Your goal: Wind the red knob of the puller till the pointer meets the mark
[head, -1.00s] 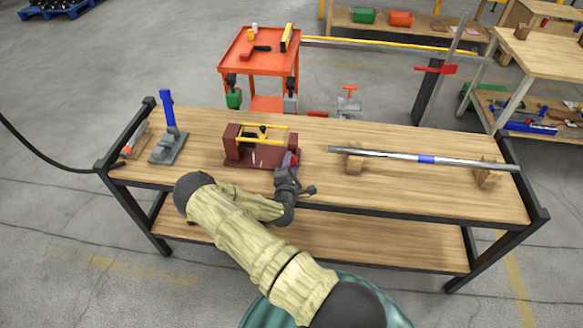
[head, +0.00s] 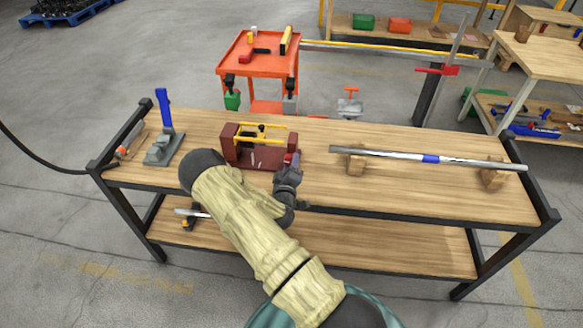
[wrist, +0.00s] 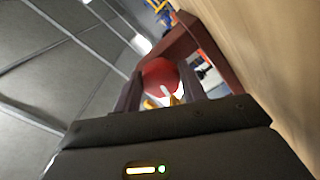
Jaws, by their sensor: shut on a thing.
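The puller (head: 250,155), a dark red frame with yellow bars across its top, stands on the wooden bench left of the middle. Its red knob (wrist: 161,76) is at the right end of the frame, and in the wrist view it sits between my two fingers. My gripper (head: 291,165) is shut on the knob at the puller's right side. In the wrist view my gripper (wrist: 168,95) has one finger on each side of the knob. A white streak shows on or by the knob. I cannot make out the pointer and the mark clearly.
A blue-handled grey tool (head: 165,130) stands at the bench's left end. A long metal bar (head: 400,156) with a blue band rests on wooden blocks (head: 355,163) to the right. An orange cart (head: 257,60) stands behind. The bench front right is clear.

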